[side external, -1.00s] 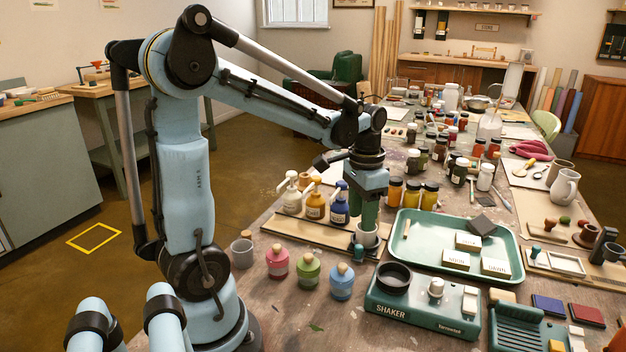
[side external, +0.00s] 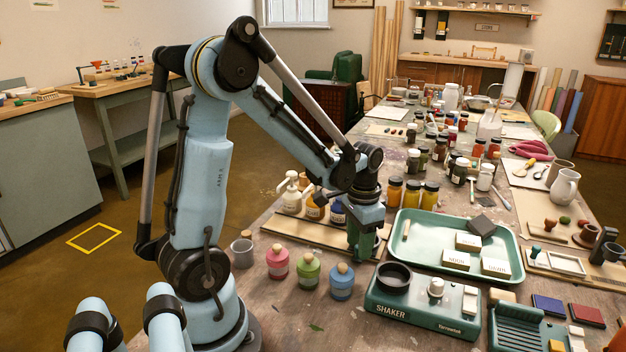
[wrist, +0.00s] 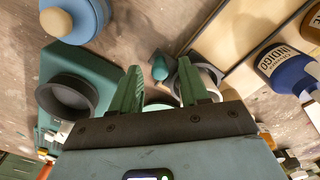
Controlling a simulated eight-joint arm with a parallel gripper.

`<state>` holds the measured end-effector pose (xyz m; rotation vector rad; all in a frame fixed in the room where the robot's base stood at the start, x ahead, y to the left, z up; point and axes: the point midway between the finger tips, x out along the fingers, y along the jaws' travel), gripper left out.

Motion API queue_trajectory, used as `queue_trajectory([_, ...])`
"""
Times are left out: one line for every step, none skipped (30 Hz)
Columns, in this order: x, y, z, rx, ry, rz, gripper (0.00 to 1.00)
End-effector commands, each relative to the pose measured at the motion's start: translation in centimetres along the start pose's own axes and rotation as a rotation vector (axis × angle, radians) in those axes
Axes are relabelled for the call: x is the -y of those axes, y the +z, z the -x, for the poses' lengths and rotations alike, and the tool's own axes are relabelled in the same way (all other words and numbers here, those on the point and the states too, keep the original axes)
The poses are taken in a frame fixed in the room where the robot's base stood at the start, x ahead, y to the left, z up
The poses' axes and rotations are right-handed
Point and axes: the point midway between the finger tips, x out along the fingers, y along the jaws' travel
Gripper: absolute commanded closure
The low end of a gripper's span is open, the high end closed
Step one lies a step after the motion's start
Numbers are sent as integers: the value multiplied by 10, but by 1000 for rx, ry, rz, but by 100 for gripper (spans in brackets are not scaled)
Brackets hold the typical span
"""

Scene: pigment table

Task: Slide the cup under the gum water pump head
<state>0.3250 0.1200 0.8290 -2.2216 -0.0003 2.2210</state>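My gripper (side external: 364,250) is low at the right end of the pump board. In the wrist view its two green fingers (wrist: 160,88) stand apart. A pale cup with a grey rim (wrist: 213,76) shows behind and beside the right finger, partly covered by it; I cannot tell whether they touch. In the side view the gripper mostly hides the cup. Three pump bottles stand on the wooden board: cream-white (side external: 290,197), amber (side external: 314,212) and blue (side external: 338,212), the last labelled INDIGO in the wrist view (wrist: 287,70). I cannot read a gum water label.
A small teal knob (wrist: 160,66) stands close to the cup. The green shaker (side external: 420,312) with its dark ring (side external: 394,276) is just in front. Pink, green and blue (side external: 342,282) stoppered bottles stand at the left. A green tray (side external: 512,262) lies to the right.

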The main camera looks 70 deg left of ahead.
Motion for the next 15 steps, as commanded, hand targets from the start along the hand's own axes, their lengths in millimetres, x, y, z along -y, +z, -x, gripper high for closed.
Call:
queue_trajectory([0, 0, 0, 0, 0, 0, 63])
queue_trajectory([0, 0, 0, 0, 0, 0, 68])
queue_trajectory([0, 0, 0, 0, 0, 0, 74])
queue_trajectory([0, 0, 0, 0, 0, 0, 78])
queue_trajectory([0, 0, 0, 0, 0, 0, 83])
queue_trajectory([0, 0, 0, 0, 0, 0, 89])
queue_trajectory([0, 0, 0, 0, 0, 0, 94])
queue_trajectory([0, 0, 0, 0, 0, 0, 98])
queue_trajectory([0, 0, 0, 0, 0, 0, 100])
queue_trajectory([0, 0, 0, 0, 0, 0, 100])
queue_trajectory([0, 0, 0, 0, 0, 0, 100])
queue_trajectory([0, 0, 0, 0, 0, 0, 100])
queue_trajectory([0, 0, 0, 0, 0, 0, 100])
queue_trajectory([0, 0, 0, 0, 0, 0, 100])
queue_trajectory([0, 0, 0, 0, 0, 0, 100])
